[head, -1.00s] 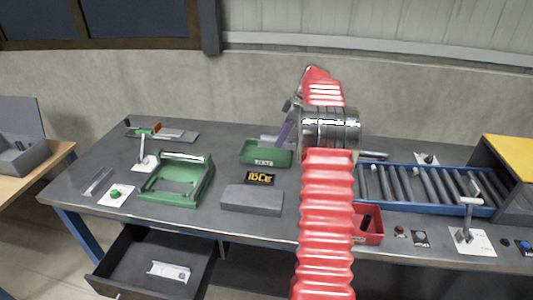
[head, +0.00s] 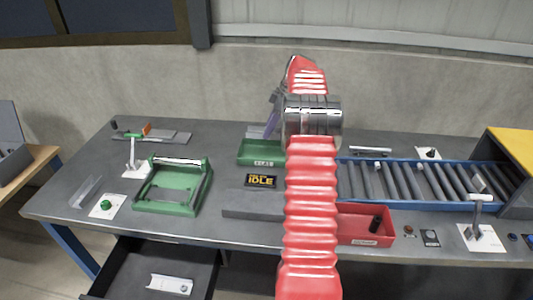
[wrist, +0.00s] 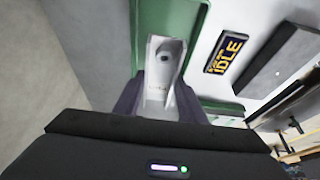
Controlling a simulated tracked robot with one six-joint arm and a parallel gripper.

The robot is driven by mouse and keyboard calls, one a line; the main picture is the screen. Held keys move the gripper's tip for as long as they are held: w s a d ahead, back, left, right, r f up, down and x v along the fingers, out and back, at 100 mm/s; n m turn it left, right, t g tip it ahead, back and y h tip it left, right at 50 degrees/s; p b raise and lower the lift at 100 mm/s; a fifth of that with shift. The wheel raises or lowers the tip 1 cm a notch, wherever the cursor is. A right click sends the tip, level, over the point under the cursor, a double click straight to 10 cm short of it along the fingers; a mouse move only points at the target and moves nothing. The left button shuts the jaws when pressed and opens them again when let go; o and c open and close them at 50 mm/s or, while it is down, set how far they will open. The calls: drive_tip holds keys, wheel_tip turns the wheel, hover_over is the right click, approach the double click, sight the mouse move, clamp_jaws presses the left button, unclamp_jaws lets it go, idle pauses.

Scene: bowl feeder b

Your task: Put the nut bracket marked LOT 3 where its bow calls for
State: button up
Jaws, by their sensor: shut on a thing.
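My gripper (wrist: 159,98) is shut on a pale grey channel-shaped nut bracket (wrist: 164,76), with a dark finger on each side. The bracket has a round hole near its far end; small marks near the fingers are too small to read. In the wrist view the bracket appears over the green bin (wrist: 198,25); I cannot tell how high. In the head view the fingers show just behind the green bin (head: 258,154), beside my red arm. Another pale bracket (head: 170,284) lies in the open drawer (head: 128,268). I cannot make out a bow.
A black IDLE sign (head: 261,181) and a grey block (head: 250,213) stand before the bin. A green fixture (head: 172,190) is left. A red bin (head: 350,238) and roller conveyor (head: 415,180) are right. A lever (head: 478,215) stands front right.

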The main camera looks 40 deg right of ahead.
drive_tip(key=shift+f, duration=2.15)
drive_tip(key=shift+f, duration=2.5)
drive_tip(key=o, duration=1.2)
drive_tip(key=shift+o, duration=0.2)
